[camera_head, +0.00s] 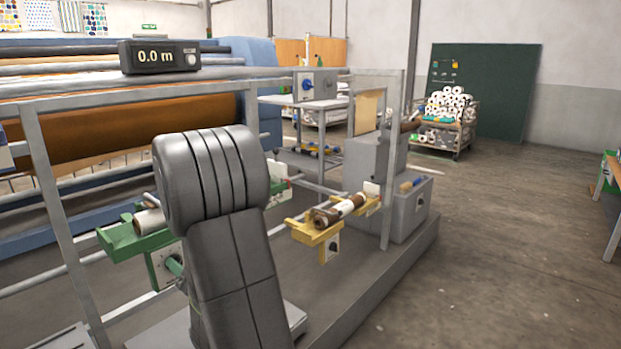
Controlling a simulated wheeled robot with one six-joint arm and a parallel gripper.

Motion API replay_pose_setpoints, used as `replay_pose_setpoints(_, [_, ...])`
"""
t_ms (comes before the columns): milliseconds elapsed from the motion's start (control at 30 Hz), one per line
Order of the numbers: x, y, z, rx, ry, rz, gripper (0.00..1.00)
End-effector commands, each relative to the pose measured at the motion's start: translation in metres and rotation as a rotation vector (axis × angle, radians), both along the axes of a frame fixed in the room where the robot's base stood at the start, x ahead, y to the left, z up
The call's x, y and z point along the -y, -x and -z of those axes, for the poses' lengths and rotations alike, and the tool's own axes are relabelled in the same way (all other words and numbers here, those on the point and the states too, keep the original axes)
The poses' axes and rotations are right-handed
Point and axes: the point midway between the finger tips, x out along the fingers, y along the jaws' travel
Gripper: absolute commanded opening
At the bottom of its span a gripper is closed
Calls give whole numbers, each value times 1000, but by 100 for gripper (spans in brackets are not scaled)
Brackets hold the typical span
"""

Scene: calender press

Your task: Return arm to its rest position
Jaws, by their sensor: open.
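My own arm shows as a thick dark grey link, rising from the bottom centre to a rounded, ribbed joint left of the middle. The rest of the arm and my gripper cannot be seen. Behind the arm stands the calender press, with a wide brown roll (125,130) and grey frame bars. A green holder (120,240) with a small roll (148,221) is partly hidden by my arm. A yellow holder (318,234) carries a brown and white roll (340,211) to the right of the arm.
A display reading 0.0 m (158,57) sits on the press's upper bar. A grey machine housing (378,180) stands right of the yellow holder. A cart with white rolls (448,112) stands by a green board (505,90). The floor at right is clear up to a table (612,190).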

Motion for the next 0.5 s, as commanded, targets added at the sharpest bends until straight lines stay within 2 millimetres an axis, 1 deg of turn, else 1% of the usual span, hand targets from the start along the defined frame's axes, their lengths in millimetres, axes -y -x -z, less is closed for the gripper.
replay_pose_setpoints(33, [-7,-5,1,0,0,-2,58])
replay_pose_setpoints(100, [-13,-10,1,0,0,-2,58])
replay_pose_setpoints(200, [-19,-16,0,0,0,-1,58])
replay_pose_setpoints(500, [-19,-16,0,17,14,0,58])
